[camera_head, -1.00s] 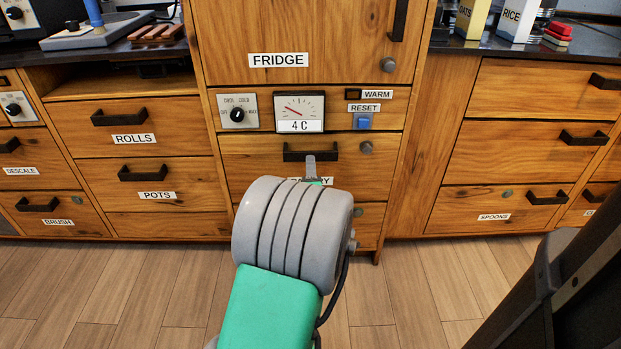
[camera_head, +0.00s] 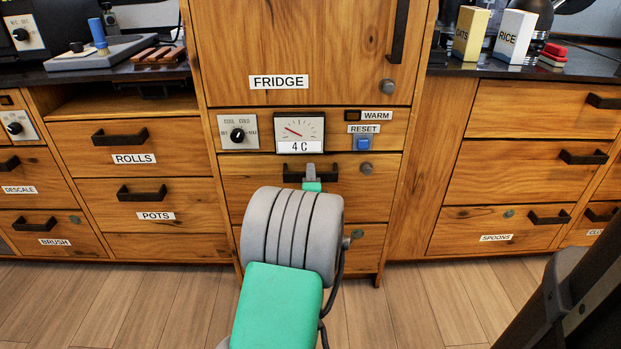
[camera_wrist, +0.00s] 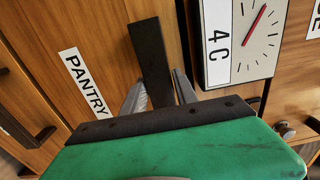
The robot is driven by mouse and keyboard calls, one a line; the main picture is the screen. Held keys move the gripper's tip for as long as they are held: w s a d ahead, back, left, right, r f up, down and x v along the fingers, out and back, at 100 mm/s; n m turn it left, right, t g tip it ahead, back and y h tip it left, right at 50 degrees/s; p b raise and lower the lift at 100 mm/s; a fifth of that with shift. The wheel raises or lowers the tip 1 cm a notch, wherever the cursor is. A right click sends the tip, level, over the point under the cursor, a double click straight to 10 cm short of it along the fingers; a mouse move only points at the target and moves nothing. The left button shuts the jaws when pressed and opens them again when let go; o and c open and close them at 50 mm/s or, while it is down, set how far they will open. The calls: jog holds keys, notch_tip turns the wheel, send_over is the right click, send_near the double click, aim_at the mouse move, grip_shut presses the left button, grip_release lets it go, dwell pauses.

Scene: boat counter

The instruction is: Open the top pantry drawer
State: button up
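The top pantry drawer (camera_head: 243,184) is below the fridge gauge in the head view, and its front is closed flush. Its dark bar handle (camera_head: 346,174) runs across the top of the front and also shows in the wrist view (camera_wrist: 152,55). The PANTRY label (camera_wrist: 83,83) is readable in the wrist view; my arm hides it in the head view. My gripper (camera_head: 312,174) is at the middle of the handle. In the wrist view my gripper's fingers (camera_wrist: 160,95) are apart, one on each side of the handle bar. Contact with the bar is not clear.
The gauge (camera_head: 299,130) reading 4 C, a dial (camera_head: 238,134) and a blue reset button (camera_head: 362,141) sit just above the drawer. A round knob (camera_head: 366,168) is right of the handle. The fridge door (camera_head: 330,40) is above. Floor in front is clear.

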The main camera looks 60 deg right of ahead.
grip_shut()
dwell(1.0)
